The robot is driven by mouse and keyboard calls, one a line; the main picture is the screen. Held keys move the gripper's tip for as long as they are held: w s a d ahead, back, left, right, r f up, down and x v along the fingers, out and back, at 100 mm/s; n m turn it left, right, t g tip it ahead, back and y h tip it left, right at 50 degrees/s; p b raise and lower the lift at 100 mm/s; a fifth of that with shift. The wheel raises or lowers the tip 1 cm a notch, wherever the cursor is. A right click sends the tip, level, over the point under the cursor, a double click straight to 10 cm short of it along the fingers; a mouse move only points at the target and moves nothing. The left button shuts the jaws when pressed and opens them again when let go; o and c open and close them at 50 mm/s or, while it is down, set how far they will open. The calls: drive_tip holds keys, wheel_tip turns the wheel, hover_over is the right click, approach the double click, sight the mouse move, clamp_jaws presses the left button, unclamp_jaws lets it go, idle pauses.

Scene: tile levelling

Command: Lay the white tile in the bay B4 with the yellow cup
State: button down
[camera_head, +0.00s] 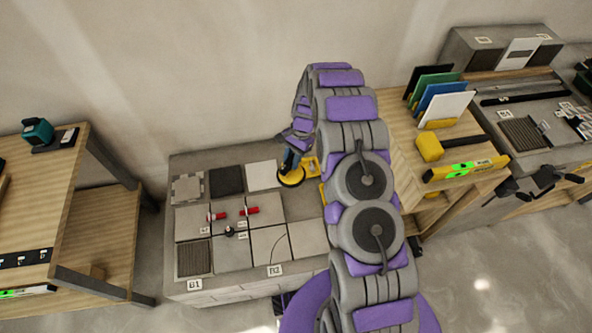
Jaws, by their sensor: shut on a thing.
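My gripper (294,149) is over the back right of the grey tiled bench and is shut on the yellow cup (291,178), a round yellow disc with a dark upright handle. The cup is low, beside the right edge of a white tile (262,175) in the back row; I cannot tell whether it touches anything. Another white tile (446,108) stands at the front of a rack on the right table. Labels B1 (194,285) and B2 (275,269) show on the bench front. No B4 label is readable; my arm hides the bench's right part.
Two red-handled pieces (250,210) and a small black knob (229,232) stand on the middle tiles. A wooden table (107,220) stands left, with a floor gap between.

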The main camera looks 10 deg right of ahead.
sight(297, 172)
wheel_tip(297, 172, up, 14)
drive_tip(key=d+n+g+h, duration=0.15)
drive_tip(key=n+h, duration=0.35)
drive_tip(key=n, duration=0.8)
drive_tip(key=w+a+f+n+t, duration=0.3)
drive_tip(key=w+a+f+n, duration=0.1)
drive_tip(key=f+n, duration=0.6)
drive_tip(key=w+a+f+n+t+y+p, duration=0.1)
drive_tip(key=w+a+f+n+t, duration=0.2)
drive_tip(key=w+f+n, duration=0.3)
drive_tip(key=w+a+f+n+t, duration=0.3)
drive_tip(key=w+a+f+n, duration=0.2)
drive_tip(key=f+n, duration=0.9)
drive_tip(key=shift+a+n+y, duration=0.3)
drive_tip(key=shift+a+n, duration=0.1)
drive_tip(key=shift+n, duration=1.1)
drive_tip(key=shift+w+f+b, duration=0.1)
drive_tip(key=shift+f+b, duration=1.55)
drive_tip(key=shift+f, duration=1.6)
drive_tip(key=shift+f, duration=0.1)
